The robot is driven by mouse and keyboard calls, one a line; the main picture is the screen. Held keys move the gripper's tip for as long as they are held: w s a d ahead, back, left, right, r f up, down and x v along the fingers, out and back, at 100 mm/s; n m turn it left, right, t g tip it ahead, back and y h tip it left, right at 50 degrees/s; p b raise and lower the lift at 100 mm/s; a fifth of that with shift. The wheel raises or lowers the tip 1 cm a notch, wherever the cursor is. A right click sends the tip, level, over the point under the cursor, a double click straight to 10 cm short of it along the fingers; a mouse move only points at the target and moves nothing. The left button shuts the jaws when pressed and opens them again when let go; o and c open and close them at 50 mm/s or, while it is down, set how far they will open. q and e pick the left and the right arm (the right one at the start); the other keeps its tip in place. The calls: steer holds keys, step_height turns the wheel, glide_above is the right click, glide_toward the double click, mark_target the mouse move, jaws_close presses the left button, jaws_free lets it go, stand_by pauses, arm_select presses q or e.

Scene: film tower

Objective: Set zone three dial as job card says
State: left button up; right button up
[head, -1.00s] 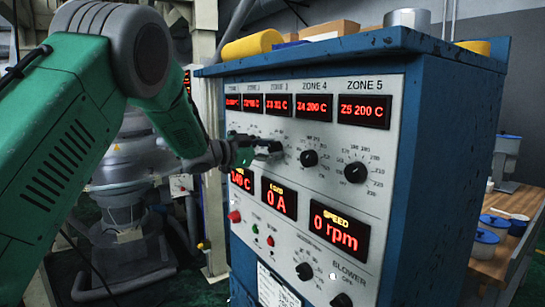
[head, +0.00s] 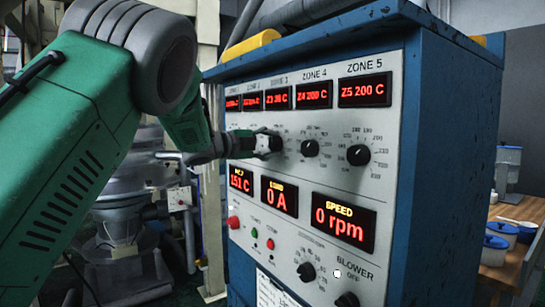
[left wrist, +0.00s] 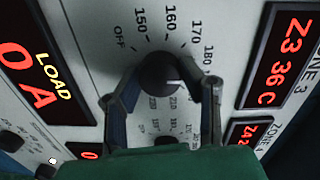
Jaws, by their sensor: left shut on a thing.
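The control panel (head: 330,180) has a row of dials under its red zone displays. My left gripper (head: 268,143) is at the dial under the ZONE 3 display (head: 279,98) and hides most of it. In the left wrist view the black round zone three dial (left wrist: 158,72) sits between my left gripper's fingers (left wrist: 160,92), which are shut on it. Its white mark points right, on the side of the 180 label; the exact setting is unclear. The zone three display (left wrist: 278,62) reads about Z3 36 C. My right gripper is not in view.
The ZONE 4 dial (head: 310,148) and ZONE 5 dial (head: 358,155) are close to the right. Below are the LOAD display (head: 279,196), SPEED display (head: 343,225) and a red button (head: 233,222). A paper card (head: 276,290) at the bottom is unreadable.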

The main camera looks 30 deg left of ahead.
arm_select(q)
steer(key=shift+f+m+b, duration=0.5)
steer(key=shift+m+b, duration=0.5)
steer(key=o, duration=1.1)
steer(key=shift+c, duration=0.2)
steer(key=shift+o, duration=0.4)
steer(key=shift+r, duration=0.15)
steer(key=shift+s+r, duration=0.1)
